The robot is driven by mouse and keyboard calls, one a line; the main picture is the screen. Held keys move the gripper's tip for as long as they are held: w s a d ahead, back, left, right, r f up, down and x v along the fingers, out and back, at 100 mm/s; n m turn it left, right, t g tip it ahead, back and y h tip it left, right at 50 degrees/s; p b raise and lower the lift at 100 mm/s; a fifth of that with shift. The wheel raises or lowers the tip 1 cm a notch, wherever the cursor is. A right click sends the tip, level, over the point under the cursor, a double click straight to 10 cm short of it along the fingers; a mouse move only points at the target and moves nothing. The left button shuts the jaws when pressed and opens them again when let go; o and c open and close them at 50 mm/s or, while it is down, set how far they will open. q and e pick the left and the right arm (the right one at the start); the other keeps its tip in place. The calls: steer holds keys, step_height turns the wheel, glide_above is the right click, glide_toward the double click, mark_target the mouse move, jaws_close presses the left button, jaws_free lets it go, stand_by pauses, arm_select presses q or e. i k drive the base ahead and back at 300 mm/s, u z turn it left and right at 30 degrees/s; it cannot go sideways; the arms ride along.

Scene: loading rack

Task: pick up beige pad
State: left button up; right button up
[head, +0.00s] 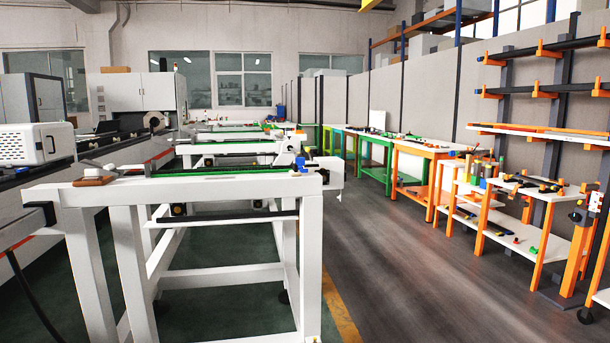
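I cannot make out a beige pad for certain anywhere in the head view. A small reddish-brown block (95,181) lies on the left end of the near white frame's top beam (225,188). It is the nearest flat piece, but its colour is darker than beige. Neither of my grippers is in view, so I see nothing held.
An orange cart (541,243) with tools and small parts stands at the right, before a rack (555,87). Orange and green workbenches (412,148) line the wall. The dark floor (430,290) between frame and cart is clear. A white machine (37,144) stands left.

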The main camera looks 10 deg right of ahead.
mark_target(295, 173)
steer(key=z, duration=0.8)
steer(key=i, duration=2.05)
steer(key=u, duration=0.5)
